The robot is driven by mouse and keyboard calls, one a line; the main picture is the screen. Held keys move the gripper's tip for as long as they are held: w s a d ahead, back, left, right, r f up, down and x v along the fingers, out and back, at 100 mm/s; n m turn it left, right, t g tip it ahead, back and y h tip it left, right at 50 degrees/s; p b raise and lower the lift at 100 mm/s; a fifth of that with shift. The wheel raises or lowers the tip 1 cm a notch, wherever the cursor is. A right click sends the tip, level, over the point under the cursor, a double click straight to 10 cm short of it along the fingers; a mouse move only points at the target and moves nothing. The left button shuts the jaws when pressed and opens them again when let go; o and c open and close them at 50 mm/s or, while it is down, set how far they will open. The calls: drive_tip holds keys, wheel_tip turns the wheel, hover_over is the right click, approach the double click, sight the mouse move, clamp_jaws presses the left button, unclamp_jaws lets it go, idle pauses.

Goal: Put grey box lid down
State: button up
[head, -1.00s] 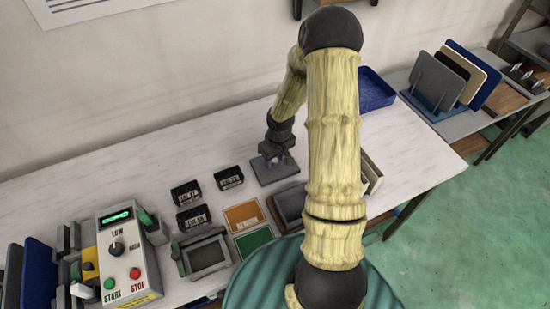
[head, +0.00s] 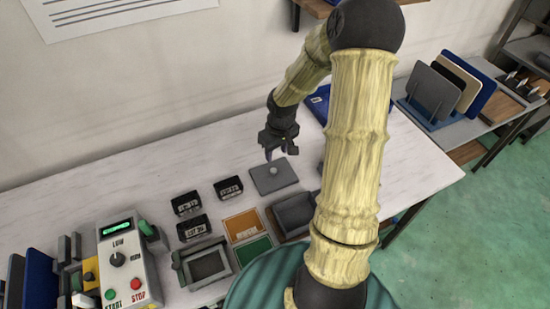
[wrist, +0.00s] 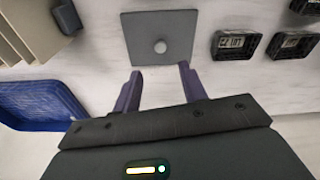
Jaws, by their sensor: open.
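The grey box lid (head: 272,178) lies flat on the white table, its round knob facing up. It also shows in the wrist view (wrist: 165,28), just beyond my fingertips. My gripper (head: 270,155) is open and empty, raised behind the lid and apart from it. In the wrist view my gripper (wrist: 158,75) has its two purple fingers spread with bare table between them. A grey open box (head: 294,213) stands in front of the lid, partly hidden by my arm.
Several black labelled blocks (head: 228,188) stand left of the lid. Orange (head: 243,224) and green (head: 253,249) panels lie in front. A control box (head: 127,262) is at the left. A blue tray (wrist: 38,108) sits behind. Bare table lies left of my gripper.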

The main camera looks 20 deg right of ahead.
drive_tip(key=shift+s+r, duration=0.1)
drive_tip(key=shift+r, duration=0.8)
drive_tip(key=s+a+r+m, duration=0.1)
drive_tip(key=s+a+r, duration=0.3)
drive_tip(key=s+a, duration=0.1)
drive_tip(key=s+a+r+m+t, duration=0.1)
drive_tip(key=s+a+r, duration=0.3)
drive_tip(key=s, duration=0.4)
drive_tip(key=shift+a+r, duration=0.4)
drive_tip(key=shift+a, duration=0.25)
drive_tip(key=shift+c, duration=0.6)
